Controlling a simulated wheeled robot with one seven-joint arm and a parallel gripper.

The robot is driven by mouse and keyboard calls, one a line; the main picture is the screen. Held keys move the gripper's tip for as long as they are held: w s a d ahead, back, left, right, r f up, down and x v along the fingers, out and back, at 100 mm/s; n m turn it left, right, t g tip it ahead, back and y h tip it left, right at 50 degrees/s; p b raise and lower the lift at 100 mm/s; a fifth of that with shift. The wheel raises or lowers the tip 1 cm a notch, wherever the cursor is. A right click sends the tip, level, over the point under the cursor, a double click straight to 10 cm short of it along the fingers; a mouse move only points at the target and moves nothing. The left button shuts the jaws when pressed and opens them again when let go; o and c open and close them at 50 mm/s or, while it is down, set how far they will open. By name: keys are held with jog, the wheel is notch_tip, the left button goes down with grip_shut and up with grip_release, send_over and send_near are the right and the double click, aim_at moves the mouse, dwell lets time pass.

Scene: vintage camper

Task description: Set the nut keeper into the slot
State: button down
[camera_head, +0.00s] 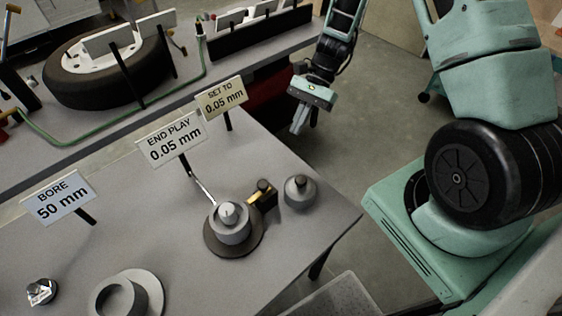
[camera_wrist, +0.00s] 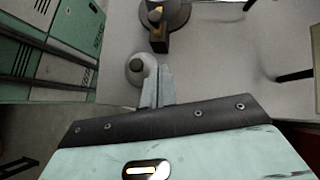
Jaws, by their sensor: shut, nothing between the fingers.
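My gripper (camera_head: 299,128) is shut and empty, with its fingers pointing down beyond the table's far right edge in the head view. In the wrist view its closed fingers (camera_wrist: 158,85) show over the table, beside a grey round piece with a dark knob. A grey hub (camera_head: 229,224) with a pale central stub stands on a dark round base on the table. A black block with a brass part (camera_head: 261,194) stands right beside the hub. It also shows in the wrist view (camera_wrist: 159,38). I cannot tell which piece is the nut keeper, and no slot can be made out.
The knobbed grey piece (camera_head: 300,192) stands near the table's right edge. Label cards on dark posts, such as the END PLAY card (camera_head: 171,139), rise from the table (camera_head: 130,225). A grey ring (camera_head: 145,286) and a small metal piece (camera_head: 41,291) lie at the front left.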

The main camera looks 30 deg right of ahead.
jog(key=shift+d+f, duration=0.1)
jog(key=shift+d, duration=0.1)
jog(key=p, duration=0.5)
send_near(259, 192)
notch_tip(259, 192, down, 2)
jog(key=shift+s+a+f, duration=0.25)
jog(key=shift+s+a, duration=0.35)
